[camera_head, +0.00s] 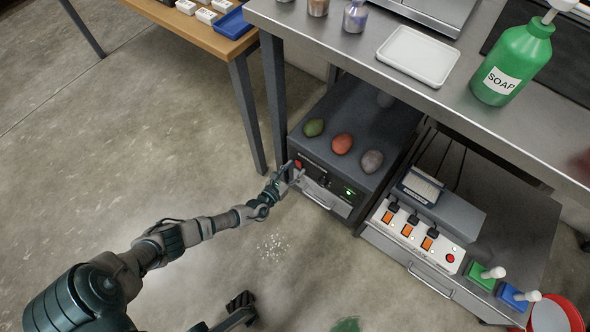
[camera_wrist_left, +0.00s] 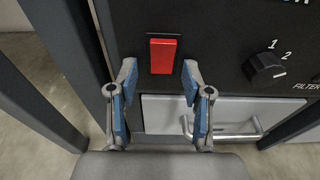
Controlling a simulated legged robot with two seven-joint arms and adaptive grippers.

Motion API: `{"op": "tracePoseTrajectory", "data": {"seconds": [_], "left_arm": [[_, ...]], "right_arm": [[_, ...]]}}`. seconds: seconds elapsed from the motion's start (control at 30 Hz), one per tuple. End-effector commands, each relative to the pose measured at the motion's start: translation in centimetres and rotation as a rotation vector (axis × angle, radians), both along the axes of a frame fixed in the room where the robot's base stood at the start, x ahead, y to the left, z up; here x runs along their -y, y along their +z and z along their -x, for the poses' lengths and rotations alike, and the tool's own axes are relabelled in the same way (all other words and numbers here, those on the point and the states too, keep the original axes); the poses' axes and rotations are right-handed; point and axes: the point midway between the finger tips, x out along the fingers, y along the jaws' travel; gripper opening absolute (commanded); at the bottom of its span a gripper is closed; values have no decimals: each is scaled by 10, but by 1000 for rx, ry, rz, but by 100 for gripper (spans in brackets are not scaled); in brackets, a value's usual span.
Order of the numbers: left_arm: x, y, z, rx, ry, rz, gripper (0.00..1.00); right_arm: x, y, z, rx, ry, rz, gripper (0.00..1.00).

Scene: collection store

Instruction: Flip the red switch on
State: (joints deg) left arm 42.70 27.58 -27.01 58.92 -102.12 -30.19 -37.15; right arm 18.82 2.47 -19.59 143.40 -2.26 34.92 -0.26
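The red switch (camera_wrist_left: 163,56) is a red upright rectangle on the dark front panel of a black box, large in the left wrist view. In the head view the red switch (camera_head: 299,164) is a small red spot at the left end of the panel. My left gripper (camera_wrist_left: 158,76) is open and empty, its blue-padded fingertips to either side of the switch's lower part. I cannot tell whether they touch the panel. In the head view my left gripper (camera_head: 290,176) is right at the panel's left end. My right gripper does not show.
A black knob (camera_wrist_left: 265,67) and a metal handle (camera_wrist_left: 222,128) are right of and below the switch. Several egg-shaped things, one being red (camera_head: 342,143), lie on the box. A steel table (camera_head: 480,125) overhangs it. A panel with orange switches (camera_head: 407,230) stands to the right.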

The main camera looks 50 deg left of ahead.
Motion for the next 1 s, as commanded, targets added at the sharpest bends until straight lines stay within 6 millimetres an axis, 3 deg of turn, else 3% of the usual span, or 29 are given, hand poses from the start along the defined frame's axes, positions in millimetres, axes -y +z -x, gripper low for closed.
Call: {"op": "tracePoseTrajectory", "data": {"seconds": [0.37, 0.8, 1.0], "left_arm": [[3, 0, 9, 0, -2, 2, 50], [23, 11, 95, -4, -2, 2, 50], [27, 14, 113, -2, 0, 1, 50]], "right_arm": [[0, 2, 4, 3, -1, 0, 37], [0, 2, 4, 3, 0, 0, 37], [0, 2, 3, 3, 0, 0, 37]]}}
